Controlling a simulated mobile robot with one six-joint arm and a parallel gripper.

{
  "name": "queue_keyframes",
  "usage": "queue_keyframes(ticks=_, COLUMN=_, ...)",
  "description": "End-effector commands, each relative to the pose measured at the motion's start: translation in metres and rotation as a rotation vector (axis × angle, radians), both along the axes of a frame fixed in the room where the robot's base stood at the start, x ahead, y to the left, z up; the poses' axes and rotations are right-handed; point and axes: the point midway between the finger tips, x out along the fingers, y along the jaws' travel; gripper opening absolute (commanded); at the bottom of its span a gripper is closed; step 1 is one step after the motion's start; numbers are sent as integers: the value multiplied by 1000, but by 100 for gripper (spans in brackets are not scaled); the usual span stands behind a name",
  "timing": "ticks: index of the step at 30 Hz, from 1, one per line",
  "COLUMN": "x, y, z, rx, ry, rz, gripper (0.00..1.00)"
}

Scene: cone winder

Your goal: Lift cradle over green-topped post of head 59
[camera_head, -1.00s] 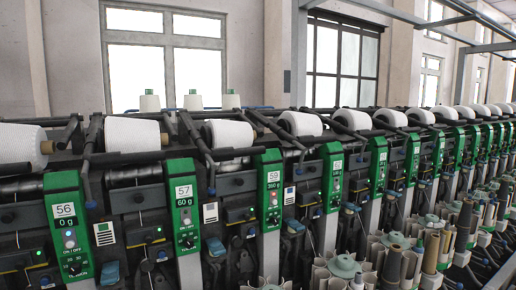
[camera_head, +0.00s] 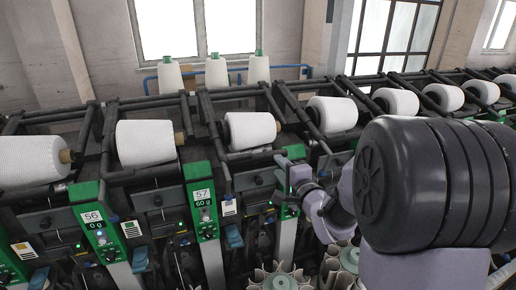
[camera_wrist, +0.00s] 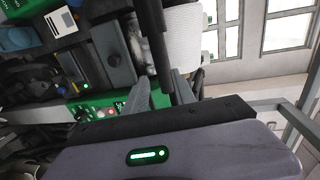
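A row of winder heads runs across the head view, each with a green-topped post and a dark cradle arm. The green-topped post (camera_head: 283,172) right of head 57 is partly covered by my arm; its number is not readable now. A white cone (camera_head: 332,115) sits in a dark cradle (camera_head: 312,146) behind it. My gripper (camera_head: 297,180) is at this post. In the wrist view, the grey fingers of my gripper (camera_wrist: 165,88) look open, with a dark cradle bar (camera_wrist: 157,30) between them. Whether they touch it is unclear. A green panel (camera_wrist: 92,108) shows beside the left finger.
Posts 56 (camera_head: 99,228) and 57 (camera_head: 202,207) stand to the left, with cones (camera_head: 146,143) in their cradles. Several green-tipped cones (camera_head: 216,72) stand behind the machine. Fluted holders (camera_head: 280,279) stand low in front. My dark arm link hides much of the right side.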

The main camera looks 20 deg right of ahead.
Motion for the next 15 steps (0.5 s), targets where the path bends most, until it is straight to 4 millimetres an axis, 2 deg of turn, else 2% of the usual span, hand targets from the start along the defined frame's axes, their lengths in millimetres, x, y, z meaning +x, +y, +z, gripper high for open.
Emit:
queue_keyframes(ticks=6, x=52, y=0, z=-7, rx=-1, ry=0, rz=1, gripper=31)
queue_keyframes(ticks=15, x=107, y=0, z=-14, rx=-2, ry=-1, rz=0, gripper=31)
